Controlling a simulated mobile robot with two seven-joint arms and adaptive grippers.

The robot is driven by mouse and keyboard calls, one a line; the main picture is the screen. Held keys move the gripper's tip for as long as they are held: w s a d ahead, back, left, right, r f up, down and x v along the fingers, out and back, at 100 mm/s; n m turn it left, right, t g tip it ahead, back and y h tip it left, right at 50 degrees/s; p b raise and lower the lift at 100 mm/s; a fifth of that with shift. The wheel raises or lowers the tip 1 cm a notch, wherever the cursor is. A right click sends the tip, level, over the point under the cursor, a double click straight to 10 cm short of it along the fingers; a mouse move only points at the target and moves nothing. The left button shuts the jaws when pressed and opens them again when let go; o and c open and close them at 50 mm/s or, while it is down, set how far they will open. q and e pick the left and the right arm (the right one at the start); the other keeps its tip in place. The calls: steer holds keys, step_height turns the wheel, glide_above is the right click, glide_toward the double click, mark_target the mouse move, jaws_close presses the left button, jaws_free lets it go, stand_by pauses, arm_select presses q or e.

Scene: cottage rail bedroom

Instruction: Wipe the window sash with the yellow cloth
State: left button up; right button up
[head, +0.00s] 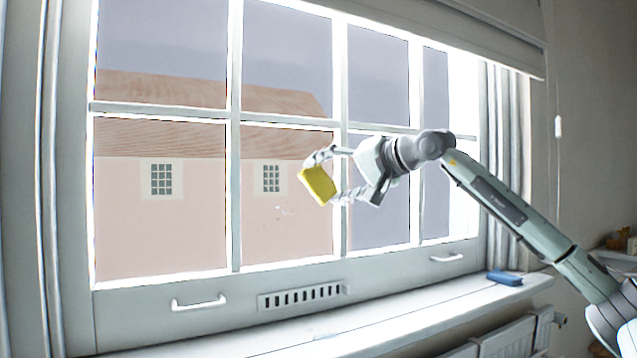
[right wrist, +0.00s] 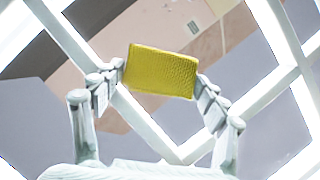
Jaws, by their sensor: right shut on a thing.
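The window sash (head: 235,225) fills most of the head view, with white bars between several panes. My right gripper (head: 325,180) is in front of the panes right of the middle, shut on the yellow cloth (head: 318,185), a small folded pad. In the right wrist view the yellow cloth (right wrist: 162,71) is held between both fingertips of the right gripper (right wrist: 160,80), with the sash bars behind it. I cannot tell whether the cloth touches the glass. Small pale specks (head: 283,210) show on the pane just left of and below the cloth. My left gripper is not in view.
The sash's bottom rail has two white handles (head: 199,303) and a slotted vent (head: 303,296). A blue block-shaped item (head: 505,278) lies on the sill (head: 400,318) at the right. A radiator (head: 505,338) is below the sill. A rolled blind (head: 470,25) hangs at the top right.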

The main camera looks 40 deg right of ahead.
steer(key=shift+d, duration=0.2)
steer(key=shift+s+a+f+b, duration=0.1)
steer(key=shift+s+f+b, duration=0.05)
steer(key=shift+s+b, duration=0.35)
steer(key=s+b, duration=0.1)
steer(key=s, duration=0.1)
steer(key=s+a+b, duration=0.1)
steer(key=s, duration=0.1)
steer(key=shift+b, duration=0.4)
steer(key=shift+s+a, duration=0.2)
steer(key=shift+s, duration=0.25)
steer(key=s+b, duration=0.2)
steer(key=s, duration=0.1)
steer(key=shift+a, duration=0.35)
steer(key=shift+w, duration=0.1)
